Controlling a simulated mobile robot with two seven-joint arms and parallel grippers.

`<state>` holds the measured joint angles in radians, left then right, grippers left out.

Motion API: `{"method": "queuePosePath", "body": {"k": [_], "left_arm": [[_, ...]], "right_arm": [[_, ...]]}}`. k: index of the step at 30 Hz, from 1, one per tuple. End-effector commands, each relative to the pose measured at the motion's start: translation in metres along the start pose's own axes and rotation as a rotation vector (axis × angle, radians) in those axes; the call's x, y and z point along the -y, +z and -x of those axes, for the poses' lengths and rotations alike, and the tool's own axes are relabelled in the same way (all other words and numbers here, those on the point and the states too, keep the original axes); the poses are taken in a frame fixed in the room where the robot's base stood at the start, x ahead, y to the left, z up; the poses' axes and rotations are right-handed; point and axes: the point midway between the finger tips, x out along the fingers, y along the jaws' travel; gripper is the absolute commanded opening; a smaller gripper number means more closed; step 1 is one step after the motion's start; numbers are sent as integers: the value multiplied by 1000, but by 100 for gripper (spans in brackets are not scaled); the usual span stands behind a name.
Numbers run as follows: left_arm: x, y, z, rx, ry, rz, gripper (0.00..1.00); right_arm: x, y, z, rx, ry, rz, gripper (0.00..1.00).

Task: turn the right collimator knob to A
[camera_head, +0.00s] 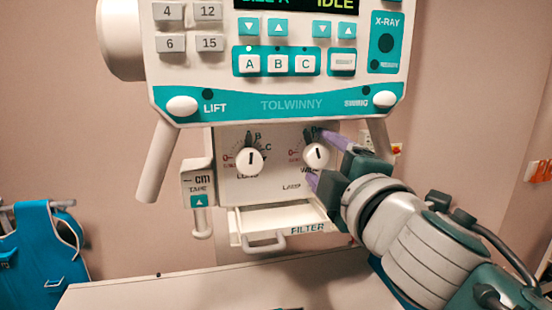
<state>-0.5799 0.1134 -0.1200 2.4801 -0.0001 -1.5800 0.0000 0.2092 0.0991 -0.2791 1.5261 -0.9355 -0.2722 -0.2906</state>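The right collimator knob (316,154) is a round white dial with a dark pointer line, on the cream collimator box under the console. Its line looks close to upright. Its scale is partly hidden by my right gripper, and I cannot read an A there. My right gripper (318,159) comes in from the right with two purple fingers, one above the knob and one below it. The fingers are apart, with a gap to the knob visible at least below; I cannot tell whether the upper one touches. My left gripper is not in view.
The left knob (249,159) has its own lettered scale. Above is the console (290,105) with lift and swing handles. Below the knobs a filter drawer (278,222) juts out over a pale table (220,290). A tape holder (198,190) hangs at left. A blue apron (40,255) hangs far left.

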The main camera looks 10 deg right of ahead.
Motion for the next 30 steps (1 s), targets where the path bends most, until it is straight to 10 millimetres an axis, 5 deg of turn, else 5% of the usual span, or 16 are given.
{"method": "queuePosePath", "body": {"k": [11, 24, 30], "left_arm": [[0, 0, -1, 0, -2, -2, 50], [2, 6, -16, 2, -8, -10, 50], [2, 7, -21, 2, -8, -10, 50]], "right_arm": [[1, 1, 8, 2, 0, -1, 76], [3, 0, 80, -1, -3, -1, 76], [2, 0, 97, 0, -1, 0, 76]]}}
